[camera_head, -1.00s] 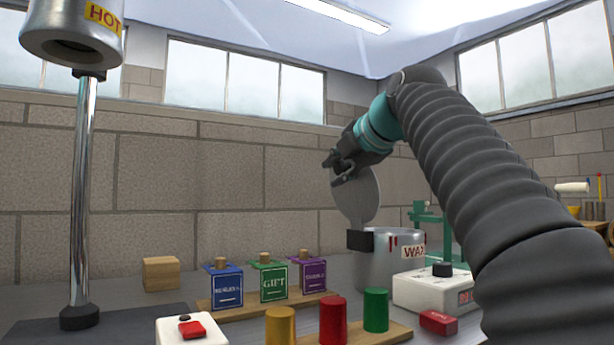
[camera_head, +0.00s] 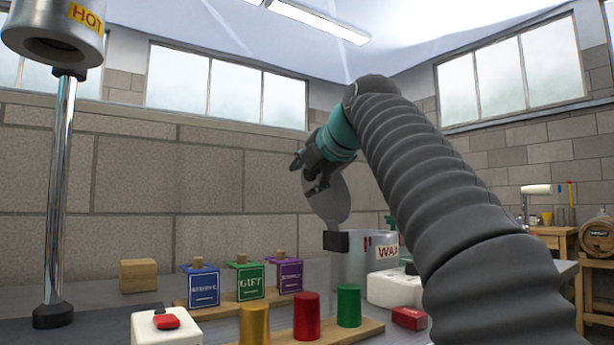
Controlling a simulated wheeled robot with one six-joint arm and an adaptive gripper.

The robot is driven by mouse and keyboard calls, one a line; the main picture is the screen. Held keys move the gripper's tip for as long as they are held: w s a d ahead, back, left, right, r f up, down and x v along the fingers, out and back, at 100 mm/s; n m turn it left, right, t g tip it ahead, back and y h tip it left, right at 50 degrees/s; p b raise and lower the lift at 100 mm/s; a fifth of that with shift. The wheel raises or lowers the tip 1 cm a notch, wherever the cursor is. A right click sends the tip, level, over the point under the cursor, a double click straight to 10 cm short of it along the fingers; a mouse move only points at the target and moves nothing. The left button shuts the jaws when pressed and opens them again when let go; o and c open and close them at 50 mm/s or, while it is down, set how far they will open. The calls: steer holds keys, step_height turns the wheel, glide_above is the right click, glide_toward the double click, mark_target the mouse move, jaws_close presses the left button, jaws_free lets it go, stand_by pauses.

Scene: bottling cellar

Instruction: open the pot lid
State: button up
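The grey metal pot (camera_head: 352,270) labelled "WAX" stands on the bench right of centre. My arm hides its right side. Its round grey lid (camera_head: 330,200) stands steeply tilted above the pot's left rim, by a dark block (camera_head: 337,241), so the pot's top is uncovered. Red drips show at the rim. My gripper (camera_head: 306,178) is at the upper left of the lid, close to its face or edge. Whether the fingers touch the lid, and whether they are open or shut, is too small and dark to tell.
Blue (camera_head: 201,288), green (camera_head: 244,281) and purple (camera_head: 288,275) boxes stand left of the pot. Gold, red and green cylinders (camera_head: 306,317) stand in front. A white box with a red button (camera_head: 166,322) and a "HOT" device on a pole (camera_head: 60,200) are at left.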

steer(key=v, duration=1.2)
stand_by(0.6)
